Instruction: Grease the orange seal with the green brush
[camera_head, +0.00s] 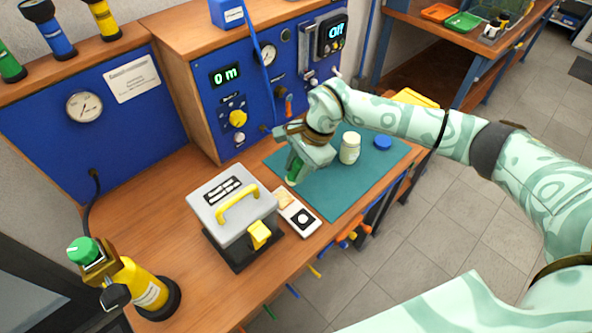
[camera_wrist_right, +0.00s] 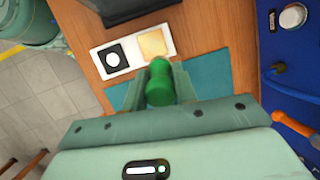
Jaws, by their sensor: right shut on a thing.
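My right gripper (camera_head: 297,172) is shut on the green brush (camera_head: 294,167), above the left part of the teal mat. In the right wrist view the brush's rounded green end (camera_wrist_right: 159,82) sits between the fingers; its bristles are not seen. A white tray (camera_head: 316,222) lies just in front of it, with a tan-orange square (camera_head: 284,200) and a black square with a white disc (camera_head: 303,217). It also shows in the wrist view (camera_wrist_right: 129,57). I cannot make out an orange seal for sure. My left gripper is out of view.
A pale jar (camera_head: 350,148) and a blue lid (camera_head: 383,142) stand on the teal mat (camera_head: 340,192). A grey box with a yellow handle (camera_head: 237,207) is left of the tray. A yellow cylinder with a green knob (camera_head: 147,287) stands at lower left. The blue panel (camera_head: 205,108) rises behind.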

